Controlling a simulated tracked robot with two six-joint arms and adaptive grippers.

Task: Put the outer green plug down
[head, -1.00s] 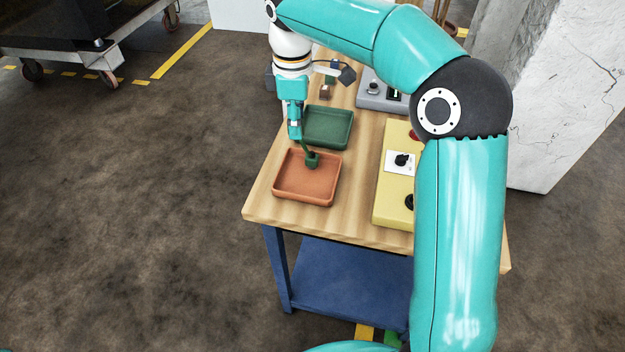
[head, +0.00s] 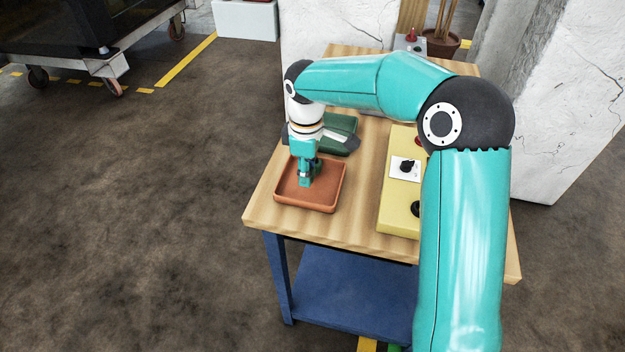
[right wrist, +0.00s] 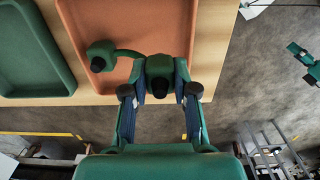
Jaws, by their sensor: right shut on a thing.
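My right gripper (head: 304,183) is low over the terracotta tray (head: 311,207), pointing down. In the right wrist view its two fingers are shut on a green plug (right wrist: 160,68) with a dark end. A short green cord runs from it to a second green plug end (right wrist: 101,52), which shows over the tray floor (right wrist: 126,20). In the head view the gripper hides the held plug. I cannot tell whether the plug touches the tray. My left gripper is not recognisable in either view.
A green tray (head: 341,124) lies just behind the terracotta one, partly hidden by my wrist. A yellow box with a dark knob (head: 406,167) stands to the right. Bare wooden tabletop (head: 345,220) lies between them and at the front edge.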

